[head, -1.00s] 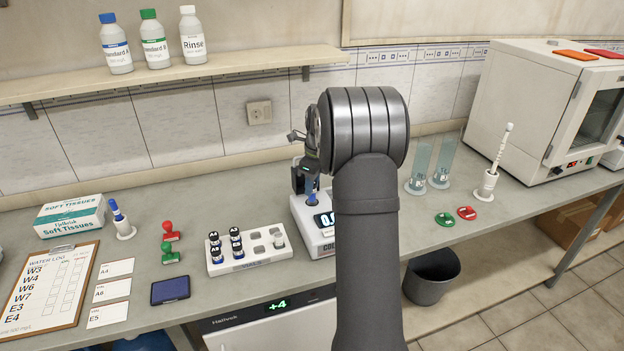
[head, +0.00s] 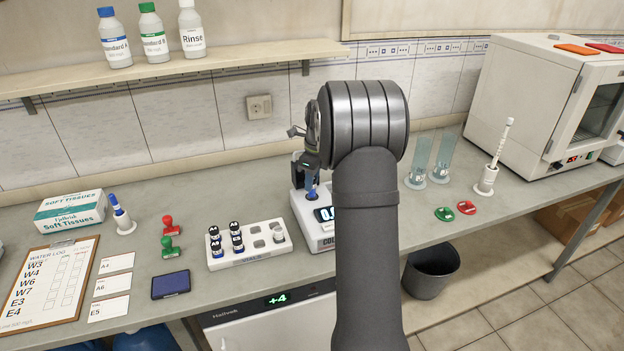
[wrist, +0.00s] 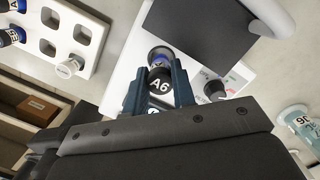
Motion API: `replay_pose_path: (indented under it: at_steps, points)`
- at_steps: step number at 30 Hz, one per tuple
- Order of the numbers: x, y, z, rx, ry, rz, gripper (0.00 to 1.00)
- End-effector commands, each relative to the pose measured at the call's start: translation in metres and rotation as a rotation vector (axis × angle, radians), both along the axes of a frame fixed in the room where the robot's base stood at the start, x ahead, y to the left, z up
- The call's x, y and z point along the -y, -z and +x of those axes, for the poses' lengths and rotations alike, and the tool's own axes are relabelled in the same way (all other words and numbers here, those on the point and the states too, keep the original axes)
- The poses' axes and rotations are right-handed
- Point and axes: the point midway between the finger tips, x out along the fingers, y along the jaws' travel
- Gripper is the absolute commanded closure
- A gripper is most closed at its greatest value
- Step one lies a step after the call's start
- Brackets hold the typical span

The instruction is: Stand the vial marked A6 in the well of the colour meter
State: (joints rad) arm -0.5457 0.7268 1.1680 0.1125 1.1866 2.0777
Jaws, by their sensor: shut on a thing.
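The vial marked A6 (wrist: 159,84) is between the fingers of my gripper (wrist: 157,98) in the wrist view, its black cap with white A6 facing the camera. My gripper is shut on it. In the head view my gripper (head: 306,180) is over the left back part of the colour meter (head: 309,214), a white box with a dark display. The meter's white body also shows in the wrist view (wrist: 122,77), beneath the vial.
A white vial rack (head: 240,259) with several vials stands left of the meter. Two glass cylinders (head: 418,160) and green (head: 444,214) and red (head: 466,207) discs are to its right. A dark blue pad (head: 170,285) and stamps (head: 170,246) lie further left.

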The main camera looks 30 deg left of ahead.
Motion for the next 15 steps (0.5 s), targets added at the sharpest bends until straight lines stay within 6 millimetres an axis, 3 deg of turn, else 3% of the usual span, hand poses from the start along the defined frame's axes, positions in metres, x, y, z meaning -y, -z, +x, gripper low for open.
replay_pose_path:
  at_steps: [15]
  points:
    - [0.0, 0.021, 0.0, -0.002, 0.0, -0.001, 0.98]
